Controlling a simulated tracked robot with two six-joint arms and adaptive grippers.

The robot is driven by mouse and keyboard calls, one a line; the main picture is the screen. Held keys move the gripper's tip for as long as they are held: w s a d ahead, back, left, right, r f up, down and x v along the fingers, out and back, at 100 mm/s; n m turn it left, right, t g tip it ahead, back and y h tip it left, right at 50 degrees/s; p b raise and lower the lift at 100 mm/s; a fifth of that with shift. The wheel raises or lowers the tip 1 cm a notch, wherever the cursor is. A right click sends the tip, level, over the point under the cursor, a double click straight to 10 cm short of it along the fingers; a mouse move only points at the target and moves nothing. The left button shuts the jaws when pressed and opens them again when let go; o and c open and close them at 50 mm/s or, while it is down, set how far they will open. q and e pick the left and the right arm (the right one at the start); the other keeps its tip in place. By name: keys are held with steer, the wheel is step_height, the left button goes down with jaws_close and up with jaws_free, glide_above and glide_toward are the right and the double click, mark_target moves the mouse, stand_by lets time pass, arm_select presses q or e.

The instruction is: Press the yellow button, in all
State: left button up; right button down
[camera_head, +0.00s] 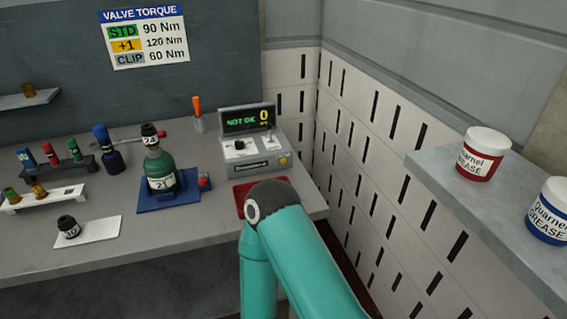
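A grey console (253,148) stands at the back right of the bench, by the slotted wall. Its dark display reads "NOT OK" in green and "0" in yellow. A yellow button (284,161) is at the right of its front face, with nothing visibly touching it. One of my teal arms rises from the bottom of the view, its elbow in front of the console. Neither gripper shows in the view.
A green cylinder (161,170) sits on a blue base (176,198) left of the console. My elbow partly covers a red tray (242,194). A right-hand shelf (450,190) holds a red grease tub (481,156) and a blue one (549,213).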

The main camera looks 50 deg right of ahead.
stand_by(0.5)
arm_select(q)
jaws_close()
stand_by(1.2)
